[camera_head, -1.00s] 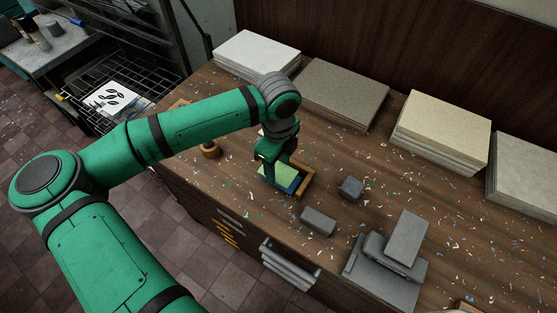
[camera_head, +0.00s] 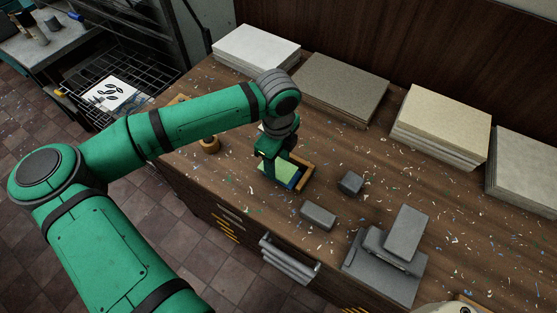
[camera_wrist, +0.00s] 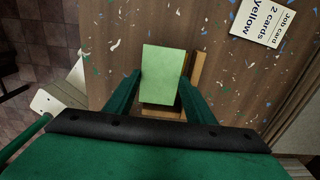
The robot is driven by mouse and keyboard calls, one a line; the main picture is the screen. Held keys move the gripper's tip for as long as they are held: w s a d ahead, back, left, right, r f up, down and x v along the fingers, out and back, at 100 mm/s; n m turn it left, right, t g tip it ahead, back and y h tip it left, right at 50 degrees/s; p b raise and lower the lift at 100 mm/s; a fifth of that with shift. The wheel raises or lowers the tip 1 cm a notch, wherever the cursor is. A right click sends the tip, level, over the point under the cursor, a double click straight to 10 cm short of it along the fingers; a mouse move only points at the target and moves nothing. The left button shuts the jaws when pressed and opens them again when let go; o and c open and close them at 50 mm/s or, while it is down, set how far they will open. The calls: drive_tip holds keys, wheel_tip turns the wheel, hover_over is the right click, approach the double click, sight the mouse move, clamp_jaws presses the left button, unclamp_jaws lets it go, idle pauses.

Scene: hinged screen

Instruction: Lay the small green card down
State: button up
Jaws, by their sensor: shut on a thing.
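The small light green card (camera_wrist: 163,75) is between the two fingers of my gripper (camera_wrist: 160,88) in the wrist view. The gripper is shut on it. In the head view the card (camera_head: 276,172) shows pale green at the front of my gripper (camera_head: 275,165), low over the wooden counter. A small wooden frame or tray (camera_head: 303,177) is just right of the card, with some blue showing beside it. In the wrist view its wooden edge (camera_wrist: 199,68) runs along the card's right side. Whether the card touches the surface below is unclear.
Grey blocks (camera_head: 318,216) and (camera_head: 350,183), and a grey stepped device (camera_head: 385,265), stand to the right. Paper stacks (camera_head: 343,88) line the back. Paper scraps litter the counter (camera_head: 240,190).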

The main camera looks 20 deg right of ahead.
drive_tip(key=shift+f, duration=1.2)
drive_tip(key=o, duration=1)
drive_tip(key=shift+c, duration=0.9)
drive_tip(key=shift+r, duration=3.55)
drive_tip(key=shift+w, duration=0.1)
